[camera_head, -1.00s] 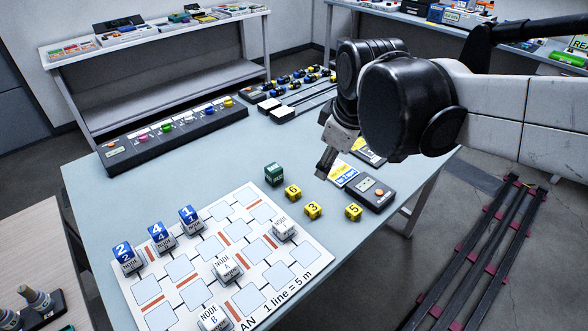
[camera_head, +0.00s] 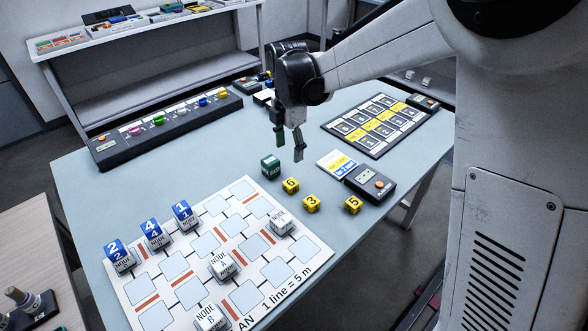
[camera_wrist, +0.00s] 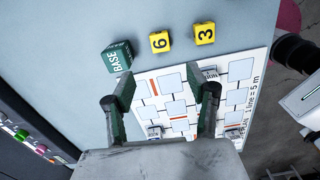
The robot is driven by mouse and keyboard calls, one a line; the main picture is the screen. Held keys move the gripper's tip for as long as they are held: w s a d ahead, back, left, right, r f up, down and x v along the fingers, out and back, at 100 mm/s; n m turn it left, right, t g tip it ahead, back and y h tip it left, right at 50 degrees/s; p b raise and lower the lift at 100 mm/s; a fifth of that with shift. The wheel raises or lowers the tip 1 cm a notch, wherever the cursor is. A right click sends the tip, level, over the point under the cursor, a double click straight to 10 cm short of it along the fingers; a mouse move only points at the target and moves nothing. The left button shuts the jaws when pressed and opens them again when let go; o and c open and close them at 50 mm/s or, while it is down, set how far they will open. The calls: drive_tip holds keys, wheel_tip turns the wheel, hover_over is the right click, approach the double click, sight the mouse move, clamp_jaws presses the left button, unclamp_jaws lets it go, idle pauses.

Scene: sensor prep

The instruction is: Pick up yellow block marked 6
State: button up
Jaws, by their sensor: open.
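The yellow block marked 6 (camera_head: 290,186) sits on the table between the green BASE block (camera_head: 270,166) and the yellow block marked 3 (camera_head: 311,204). The yellow block marked 5 (camera_head: 353,205) is further right. My gripper (camera_head: 289,154) is open and empty, above the table behind the 6 block. In the wrist view, the 6 block (camera_wrist: 160,42) lies beyond and between my open fingers (camera_wrist: 163,92), with the BASE block (camera_wrist: 117,56) to its left and the 3 block (camera_wrist: 204,34) to its right. My fingers touch none of them.
A white grid board (camera_head: 215,262) with blue numbered blocks and white NODE blocks lies in front. A black device with an orange button (camera_head: 370,183) and a card (camera_head: 337,164) are at right. A black panel of coloured knobs (camera_head: 165,127) stands at the back left.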

drive_tip(key=f, duration=0.1)
hover_over(291, 182)
drive_tip(key=f, duration=0.7)
drive_tip(key=shift+a+f+b, duration=0.3)
drive_tip(key=shift+f+b, duration=0.1)
drive_tip(key=shift+d+f+b, duration=0.15)
drive_tip(key=shift+f, duration=1.3)
drive_tip(key=shift+d+f+b, duration=0.1)
drive_tip(key=shift+f+b, duration=0.05)
drive_tip(key=shift+f, duration=1.25)
drive_tip(key=shift+s, duration=0.1)
drive_tip(key=shift+c, duration=0.2)
drive_tip(key=c, duration=1)
drive_tip(key=shift+r, duration=0.1)
